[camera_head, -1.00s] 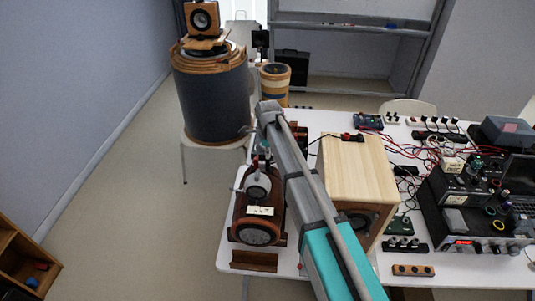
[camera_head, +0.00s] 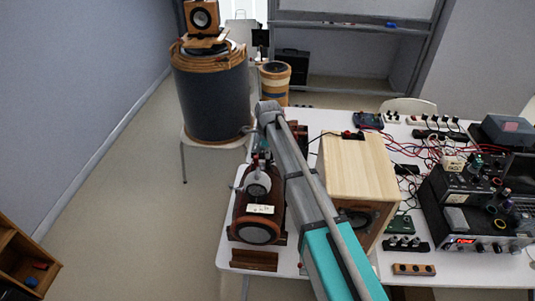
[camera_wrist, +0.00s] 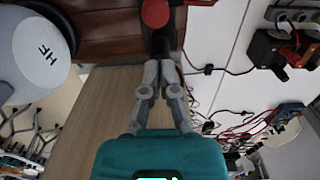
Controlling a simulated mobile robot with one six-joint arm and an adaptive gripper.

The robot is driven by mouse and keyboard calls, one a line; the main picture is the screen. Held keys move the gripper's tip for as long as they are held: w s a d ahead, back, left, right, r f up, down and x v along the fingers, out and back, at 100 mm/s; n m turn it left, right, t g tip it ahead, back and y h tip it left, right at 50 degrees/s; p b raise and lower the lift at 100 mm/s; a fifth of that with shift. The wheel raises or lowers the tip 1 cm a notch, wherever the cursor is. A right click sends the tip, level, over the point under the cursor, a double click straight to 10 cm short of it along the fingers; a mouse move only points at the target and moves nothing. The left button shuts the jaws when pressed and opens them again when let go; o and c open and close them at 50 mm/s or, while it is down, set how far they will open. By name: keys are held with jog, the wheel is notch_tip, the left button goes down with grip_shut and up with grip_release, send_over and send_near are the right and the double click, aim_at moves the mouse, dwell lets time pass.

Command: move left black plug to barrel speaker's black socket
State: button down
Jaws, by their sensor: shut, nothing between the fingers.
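In the wrist view, my gripper (camera_wrist: 160,70) has its grey fingers close together, shut and empty. A black plug or socket part (camera_wrist: 161,38) lies just beyond the fingertips; whether they touch it I cannot tell. A red round part (camera_wrist: 155,13) sits beside it on dark brown wood (camera_wrist: 110,30). In the head view, my arm hides the gripper. A dark brown rounded speaker (camera_head: 257,218) stands left of the arm, with small red and dark parts behind it. A large grey drum-shaped speaker (camera_head: 211,95) stands behind. Which one is the barrel speaker is unclear, and its black socket cannot be identified.
A light wooden box speaker (camera_head: 357,170) stands right of my arm, with red and black parts on top. Electronics (camera_head: 480,215) and tangled cables (camera_head: 430,150) fill the right of the white table. A striped barrel (camera_head: 275,84) stands behind.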

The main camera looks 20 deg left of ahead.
jog(key=shift+r+p, duration=4)
jog(key=shift+p, duration=0.05)
